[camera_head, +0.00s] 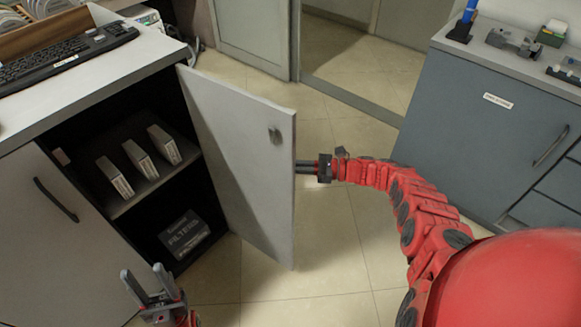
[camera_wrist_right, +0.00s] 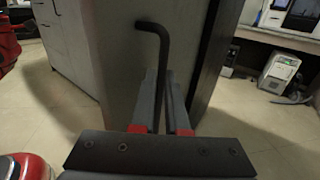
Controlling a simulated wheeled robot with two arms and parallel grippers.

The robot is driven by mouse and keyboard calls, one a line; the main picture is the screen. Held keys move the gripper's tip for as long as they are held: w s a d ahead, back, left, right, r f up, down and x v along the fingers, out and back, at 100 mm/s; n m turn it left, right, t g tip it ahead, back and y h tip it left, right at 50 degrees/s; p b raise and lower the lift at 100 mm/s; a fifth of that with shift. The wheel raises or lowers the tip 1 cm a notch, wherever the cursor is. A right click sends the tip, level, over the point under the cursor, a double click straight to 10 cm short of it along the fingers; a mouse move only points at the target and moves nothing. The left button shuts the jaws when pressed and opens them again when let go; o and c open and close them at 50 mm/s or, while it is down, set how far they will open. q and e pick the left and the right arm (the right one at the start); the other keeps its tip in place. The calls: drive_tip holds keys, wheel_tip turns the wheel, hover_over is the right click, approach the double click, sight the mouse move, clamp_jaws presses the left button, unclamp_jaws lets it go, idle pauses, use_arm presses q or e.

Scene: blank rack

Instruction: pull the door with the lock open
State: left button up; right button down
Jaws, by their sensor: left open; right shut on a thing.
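The grey door (camera_head: 238,150) with the lock (camera_head: 274,134) stands swung out from the cabinet on the left, its inner side facing my head camera. My right gripper (camera_head: 303,167) reaches the door's outer side from the right. In the right wrist view its fingers (camera_wrist_right: 163,100) are shut around the dark bar handle (camera_wrist_right: 158,50), on the outer face of the door (camera_wrist_right: 115,45). In the head view the handle is hidden behind the door. My left gripper (camera_head: 147,283) is open and empty at the lower left, in front of the cabinet.
Inside the cabinet are white boxes (camera_head: 139,159) on a shelf and a dark box (camera_head: 184,233) below. A second door (camera_head: 55,235) with a handle is closed. A keyboard (camera_head: 65,58) lies on the counter. A blue-grey cabinet (camera_head: 480,130) stands right; tiled floor between is clear.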

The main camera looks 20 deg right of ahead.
drive_tip(key=shift+a, duration=0.2)
drive_tip(key=c, duration=1.2)
unclamp_jaws()
drive_tip(key=shift+c, duration=0.2)
drive_tip(key=o, duration=0.3)
drive_tip(key=shift+w+a, duration=0.1)
drive_tip(key=shift+w, duration=0.05)
drive_tip(key=b+v, duration=0.7)
drive_tip(key=v, duration=1)
drive_tip(key=shift+d+f, duration=0.1)
drive_tip(key=shift+d, duration=0.25)
